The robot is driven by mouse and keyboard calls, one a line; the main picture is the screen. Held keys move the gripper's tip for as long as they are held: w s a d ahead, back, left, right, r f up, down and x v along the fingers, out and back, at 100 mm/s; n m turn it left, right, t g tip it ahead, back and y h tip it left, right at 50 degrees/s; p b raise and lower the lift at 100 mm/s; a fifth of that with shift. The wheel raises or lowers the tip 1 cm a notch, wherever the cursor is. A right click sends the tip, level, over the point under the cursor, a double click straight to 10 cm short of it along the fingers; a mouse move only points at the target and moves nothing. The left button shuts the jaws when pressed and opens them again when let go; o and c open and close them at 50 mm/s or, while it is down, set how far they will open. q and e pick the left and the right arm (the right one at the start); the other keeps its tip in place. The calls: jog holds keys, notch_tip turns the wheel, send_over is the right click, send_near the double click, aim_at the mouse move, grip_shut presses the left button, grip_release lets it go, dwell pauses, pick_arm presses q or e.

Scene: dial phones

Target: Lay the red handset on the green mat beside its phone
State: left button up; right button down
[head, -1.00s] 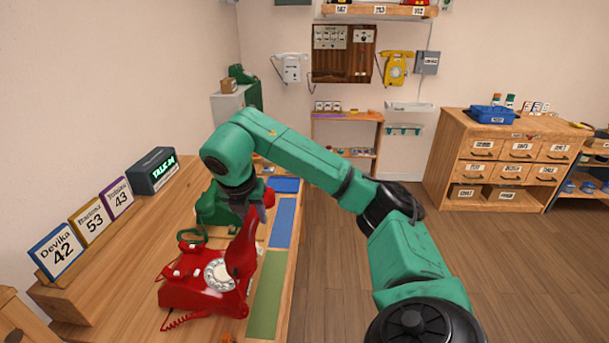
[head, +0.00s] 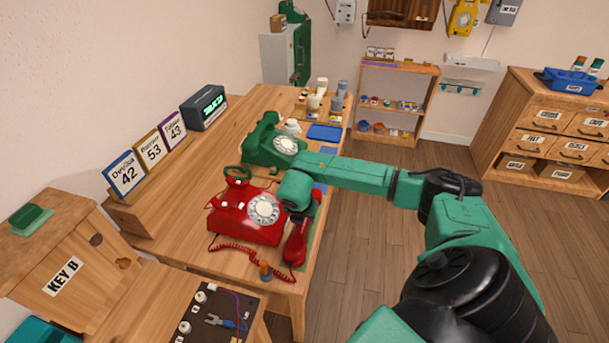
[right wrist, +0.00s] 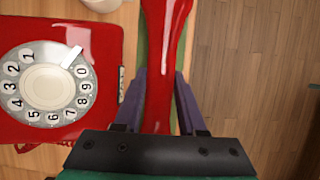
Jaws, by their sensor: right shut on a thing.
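The red phone (head: 232,222) stands on the wooden table with its dial facing up and its cradle empty. It also shows at the left of the right wrist view (right wrist: 105,62). The red handset (head: 295,246) is just right of the phone, lengthwise over the green mat (right wrist: 182,62), which is mostly hidden beneath it. I cannot tell whether the handset touches the mat. My right gripper (right wrist: 160,86) is shut on the handset's grip, one finger on each side. In the head view my arm partly covers it. My left gripper is not in view.
A green phone (head: 262,148) stands behind the red one, with a blue mat (head: 325,132) beyond it. A dark tool board (head: 222,312) lies in front. Open floor is to the right.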

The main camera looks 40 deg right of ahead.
jog(key=shift+f, duration=0.2)
jog(key=shift+f+b, duration=0.15)
jog(key=shift+b, duration=0.15)
jog(key=shift+c, duration=2.4)
grip_release()
jog(key=shift+r+p, duration=0.3)
jog(key=shift+a+r+b, duration=0.15)
jog(key=shift+r+b, duration=0.15)
jog(key=shift+r, duration=0.05)
jog(key=b+v, duration=0.2)
jog(key=v, duration=0.8)
jog(key=shift+s+a+r+b, duration=0.1)
jog(key=shift+s+r+b, duration=0.1)
jog(key=shift+b, duration=0.1)
jog(key=shift+s+r, duration=0.1)
jog(key=shift+r, duration=0.15)
